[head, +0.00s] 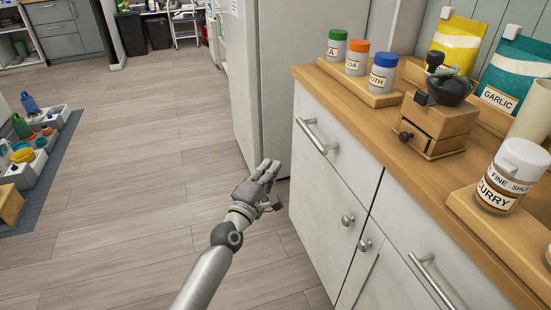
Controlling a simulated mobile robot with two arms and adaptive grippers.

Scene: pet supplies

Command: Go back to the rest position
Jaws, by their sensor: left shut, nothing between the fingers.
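My left gripper (268,170) is shut and empty. It hangs over the wooden floor (130,170), left of the white cabinet (325,200) and in front of the tall white unit (245,95). Its arm comes up from the bottom middle of the head view. I cannot tell the exact gap between the fingers and the cabinet front. My right gripper is not in view.
The wooden counter (385,125) holds a wooden grinder (437,125), several labelled jars, a curry jar (510,175) and upright bags. Metal handles stick out from the cabinet. Trays with coloured items lie on a grey mat (55,170) at left. The middle floor is clear.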

